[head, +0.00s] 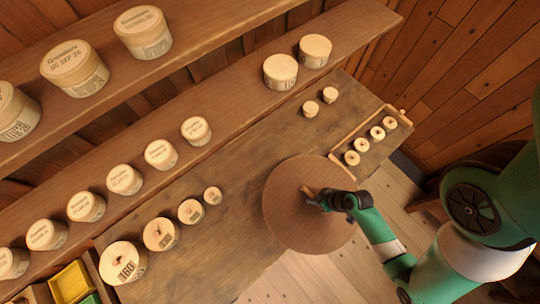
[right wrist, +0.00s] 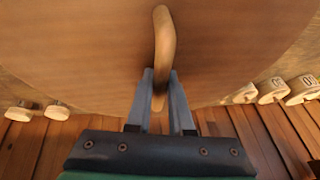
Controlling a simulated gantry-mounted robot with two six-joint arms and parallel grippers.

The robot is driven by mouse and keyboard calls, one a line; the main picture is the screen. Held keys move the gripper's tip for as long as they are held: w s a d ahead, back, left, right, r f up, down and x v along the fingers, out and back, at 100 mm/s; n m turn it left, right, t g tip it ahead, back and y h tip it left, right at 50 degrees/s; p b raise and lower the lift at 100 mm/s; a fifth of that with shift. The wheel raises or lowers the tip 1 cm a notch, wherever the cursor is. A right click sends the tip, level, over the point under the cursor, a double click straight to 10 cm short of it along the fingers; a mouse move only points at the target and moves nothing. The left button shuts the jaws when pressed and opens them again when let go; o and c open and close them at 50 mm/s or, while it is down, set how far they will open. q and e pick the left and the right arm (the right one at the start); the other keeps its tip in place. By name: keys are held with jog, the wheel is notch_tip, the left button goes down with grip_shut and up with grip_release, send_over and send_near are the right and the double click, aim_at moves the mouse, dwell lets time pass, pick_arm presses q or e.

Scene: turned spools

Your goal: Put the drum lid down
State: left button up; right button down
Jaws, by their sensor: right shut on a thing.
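The drum lid (head: 285,215) is a large round brown wooden disc, in the middle of the head view over the front part of the bench. It fills most of the right wrist view (right wrist: 90,50). A curved wooden handle (right wrist: 163,40) stands on its face. My right gripper (head: 328,199) is shut on this handle, its two fingers (right wrist: 161,82) on either side of it. The lid hides part of the bench and its front edge. I cannot tell whether the lid touches the bench. My left gripper is not in view.
The bench (head: 240,165) has a row of wooden spools (head: 160,234) at the left and two small spools (head: 310,108) behind the lid. A narrow tray (head: 350,135) of small spools is close to the lid's right. Shelves (head: 110,175) with labelled drums line the back.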

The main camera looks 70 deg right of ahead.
aim_at(296, 188)
jog(key=shift+w+d+f, duration=0.1)
jog(key=shift+w+f, duration=0.1)
jog(key=shift+w, duration=0.1)
jog(key=w+f+b, duration=0.1)
jog(key=w, duration=0.1)
jog(key=w+d+f, duration=0.1)
jog(key=w, duration=0.1)
jog(key=w+d+f+b, duration=0.1)
jog(key=w, duration=0.2)
jog(key=shift+b, duration=0.35)
jog(key=w+f+b, duration=0.2)
jog(key=w+d+f+b, duration=0.1)
jog(key=w+f+b, duration=0.1)
jog(key=w+f, duration=0.1)
jog(key=shift+d+f, duration=0.15)
jog(key=shift+f, duration=0.1)
jog(key=shift+w+d+f, duration=0.1)
jog(key=shift+w+f, duration=0.1)
jog(key=shift+w, duration=0.05)
jog(key=shift+w+f+b, duration=0.15)
jog(key=shift+f+b, duration=0.15)
jog(key=shift+f, duration=0.6)
jog(key=shift+w+f+b, duration=0.1)
jog(key=shift+f+b, duration=0.2)
jog(key=shift+f, duration=0.6)
jog(key=shift+f, duration=0.1)
jog(key=c, duration=0.8)
grip_release()
